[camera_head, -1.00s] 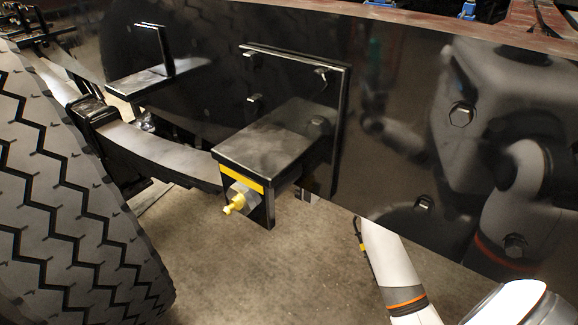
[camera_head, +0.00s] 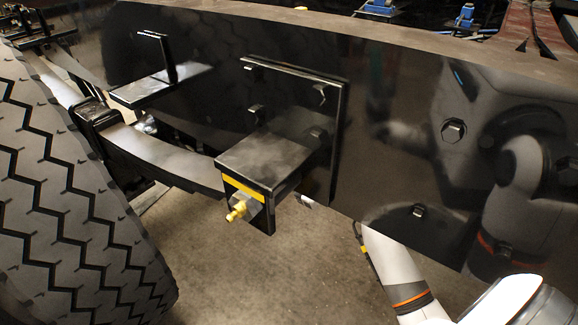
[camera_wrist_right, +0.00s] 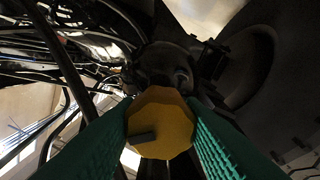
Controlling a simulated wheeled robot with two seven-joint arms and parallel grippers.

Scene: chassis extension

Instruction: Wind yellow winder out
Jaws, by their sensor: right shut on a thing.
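The yellow winder (camera_wrist_right: 166,112) shows in the right wrist view as a faceted, many-sided yellow knob with a dark bar-shaped mark at its lower left. My right gripper (camera_wrist_right: 161,133) is shut on it, with one green ridged finger against each side. The shaft behind the knob is dark and hard to make out. In the head view the knob and my right gripper are hidden. My left gripper is in neither view.
The black chassis rail (camera_head: 400,110) crosses the head view, with a bracket (camera_head: 265,158) bearing a yellow stripe and a small yellow fitting (camera_head: 238,212). A large tyre (camera_head: 75,200) fills the left. Dark cables and pipes (camera_wrist_right: 65,60) crowd the wrist view's left.

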